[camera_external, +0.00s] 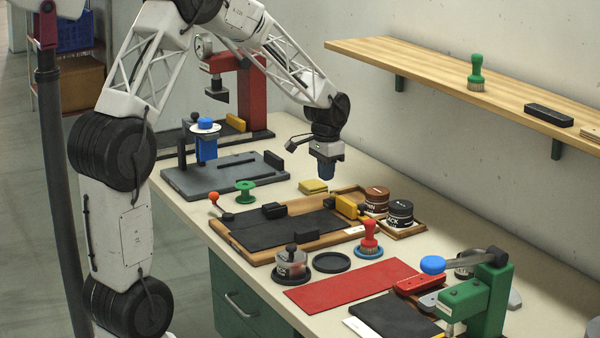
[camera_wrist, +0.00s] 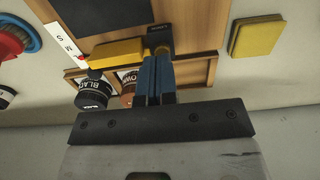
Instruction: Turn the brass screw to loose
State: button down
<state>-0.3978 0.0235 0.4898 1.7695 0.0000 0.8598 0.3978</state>
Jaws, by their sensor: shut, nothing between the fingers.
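My gripper (camera_external: 326,178) is shut and empty, with its blue fingers pointing down above the back of the bench. In the wrist view its closed fingers (camera_wrist: 157,75) reach towards the yellow block (camera_wrist: 115,53) at the edge of the wooden board. The yellow block also shows in the external view (camera_external: 347,207), on the board's back right side. A small dark block with faint lettering (camera_wrist: 160,36) lies just beyond the fingertips. A small brass-coloured part seems to sit near it, partly hidden by the fingers. I cannot clearly make out the screw or its setting.
Brown and black tins (camera_external: 376,201) (camera_external: 399,213) stand in a wooden tray close to the board. A yellow sponge (camera_external: 313,187) lies behind the board. A red-handled brush (camera_external: 369,238), a red mat (camera_external: 348,285) and a green press (camera_external: 480,300) are nearer the front.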

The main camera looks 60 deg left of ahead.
aim_at(323, 209)
jog(key=shift+f, duration=2.9)
jog(key=shift+s+d+f, duration=0.1)
jog(key=shift+s+f, duration=0.05)
jog(key=shift+f, duration=0.15)
jog(key=shift+d+f, duration=0.15)
jog(key=shift+d, duration=0.15)
jog(key=shift+s, duration=0.4)
jog(key=shift+a, duration=0.1)
jog(key=shift+a+r, duration=0.1)
jog(key=shift+r, duration=0.55)
jog(key=r, duration=0.5)
jog(key=shift+w+r, duration=0.25)
jog(key=shift+r, duration=0.1)
